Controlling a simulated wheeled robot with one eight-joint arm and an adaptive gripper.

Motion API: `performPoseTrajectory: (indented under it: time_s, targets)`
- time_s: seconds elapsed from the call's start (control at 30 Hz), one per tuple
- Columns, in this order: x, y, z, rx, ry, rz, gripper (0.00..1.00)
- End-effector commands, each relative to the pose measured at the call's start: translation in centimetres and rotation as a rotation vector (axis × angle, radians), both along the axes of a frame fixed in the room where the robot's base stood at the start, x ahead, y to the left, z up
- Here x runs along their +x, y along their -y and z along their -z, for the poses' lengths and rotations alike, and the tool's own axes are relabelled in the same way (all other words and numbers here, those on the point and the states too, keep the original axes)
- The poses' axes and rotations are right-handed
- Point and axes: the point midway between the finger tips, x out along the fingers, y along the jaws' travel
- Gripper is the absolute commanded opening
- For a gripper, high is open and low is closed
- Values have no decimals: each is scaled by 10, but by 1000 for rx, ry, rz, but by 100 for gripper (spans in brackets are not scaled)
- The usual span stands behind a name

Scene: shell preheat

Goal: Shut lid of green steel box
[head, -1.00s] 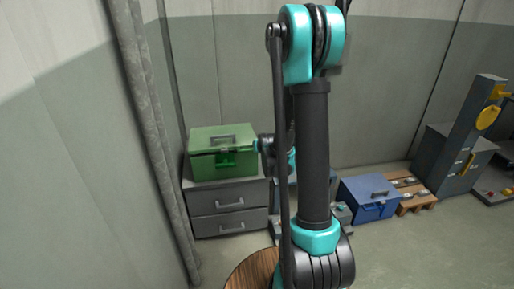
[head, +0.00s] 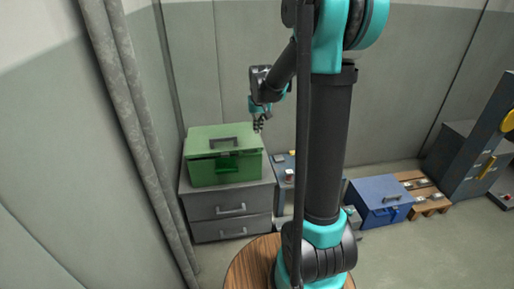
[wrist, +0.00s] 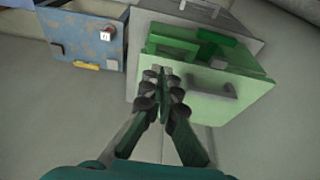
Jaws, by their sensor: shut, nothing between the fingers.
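The green steel box (head: 224,172) stands on a grey drawer cabinet at left in the head view. Its lid (head: 206,136) lies over the body, with a handle on top; I cannot tell whether it is fully down. The wrist view shows the lid (wrist: 205,78) and its dark handle close by, with the darker green front beyond. My gripper (head: 258,127) is shut and empty, pointing down above the box's right edge in the head view. In the wrist view its fingertips (wrist: 165,73) overlap the lid's edge; I cannot tell whether they touch it.
The grey drawer cabinet (head: 205,208) carries the box. A worn blue box (wrist: 90,40) stands beside it. A blue box (head: 380,200) and a wooden pallet (head: 426,187) are further right. A round wooden top (head: 247,270) is in front. The wall is close behind.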

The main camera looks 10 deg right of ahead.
Motion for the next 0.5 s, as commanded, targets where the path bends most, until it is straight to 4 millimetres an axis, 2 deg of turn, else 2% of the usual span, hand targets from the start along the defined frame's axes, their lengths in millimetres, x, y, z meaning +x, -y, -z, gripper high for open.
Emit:
performPoseTrajectory:
  time_s: [0.5]
  targets:
    - [23, 0, 86, 0, 2, 0, 0]
